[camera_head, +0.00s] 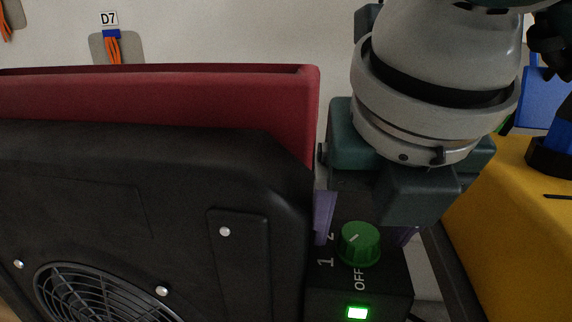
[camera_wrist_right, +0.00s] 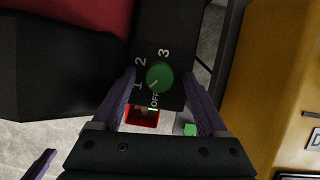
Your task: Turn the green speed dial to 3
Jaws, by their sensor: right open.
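The green speed dial (camera_head: 360,244) sits on a black control box (camera_head: 320,292) at the side of the black fan housing. Its white mark points to the lower left, near the 1. In the right wrist view the dial (camera_wrist_right: 160,77) has 1, 2, 3 and OFF printed around it. My right gripper (camera_head: 364,236) is open, with one purple finger on each side of the dial. In the right wrist view its fingertips (camera_wrist_right: 157,73) flank the dial, apart from it as far as I can tell. A purple piece (camera_wrist_right: 39,165) at lower left may be a left gripper finger.
A green light (camera_head: 357,312) glows on the control box below OFF. The black fan housing (camera_head: 130,190) and red body (camera_head: 170,100) fill the left. A yellow surface (camera_head: 515,230) stands at right, past a narrow gap. A D7 label (camera_head: 109,18) is on the wall.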

